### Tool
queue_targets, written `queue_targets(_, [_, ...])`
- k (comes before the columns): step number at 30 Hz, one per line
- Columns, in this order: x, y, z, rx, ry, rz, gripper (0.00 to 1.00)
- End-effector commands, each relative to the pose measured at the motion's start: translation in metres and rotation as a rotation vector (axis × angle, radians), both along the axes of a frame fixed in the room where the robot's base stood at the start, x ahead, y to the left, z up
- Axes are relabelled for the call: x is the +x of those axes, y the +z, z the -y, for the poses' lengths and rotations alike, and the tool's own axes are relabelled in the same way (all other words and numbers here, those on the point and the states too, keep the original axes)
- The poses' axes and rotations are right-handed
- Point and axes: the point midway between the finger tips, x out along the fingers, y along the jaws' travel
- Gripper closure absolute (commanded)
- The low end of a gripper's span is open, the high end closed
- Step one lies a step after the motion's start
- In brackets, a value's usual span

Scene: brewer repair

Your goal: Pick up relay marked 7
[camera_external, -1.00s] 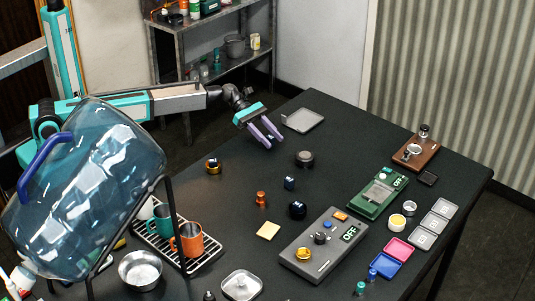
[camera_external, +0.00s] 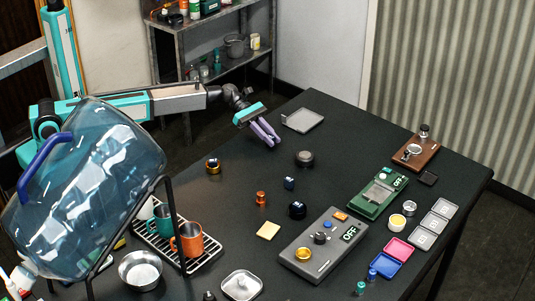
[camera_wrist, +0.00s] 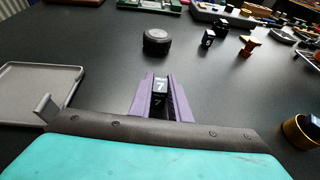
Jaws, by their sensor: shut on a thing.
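The relay marked 7 (camera_wrist: 160,84) is a small dark block with a white 7 on its face. In the wrist view it stands between the two purple fingers of my gripper (camera_wrist: 160,98), which are shut on it. In the external view my gripper (camera_external: 272,139) is low over the far left part of the table, and the fingers mostly hide the relay there. I cannot tell whether the relay touches the table.
A grey tray (camera_wrist: 42,92) lies just left of my gripper. A round dark knob (camera_wrist: 157,41) stands beyond it, with another dark block (camera_wrist: 208,38) farther right. A gold-ringed part (camera_wrist: 301,131) is at the right. The table around the fingers is clear.

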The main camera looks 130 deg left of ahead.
Motion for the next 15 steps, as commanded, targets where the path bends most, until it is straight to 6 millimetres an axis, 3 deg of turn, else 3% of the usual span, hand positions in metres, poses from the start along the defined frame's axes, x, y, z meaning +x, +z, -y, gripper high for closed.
queue_targets(8, [0.000, 0.006, 0.000, 0.002, -0.001, 0.000, 1.00])
queue_targets(15, [0.000, 0.023, 0.000, 0.003, -0.001, 0.001, 1.00])
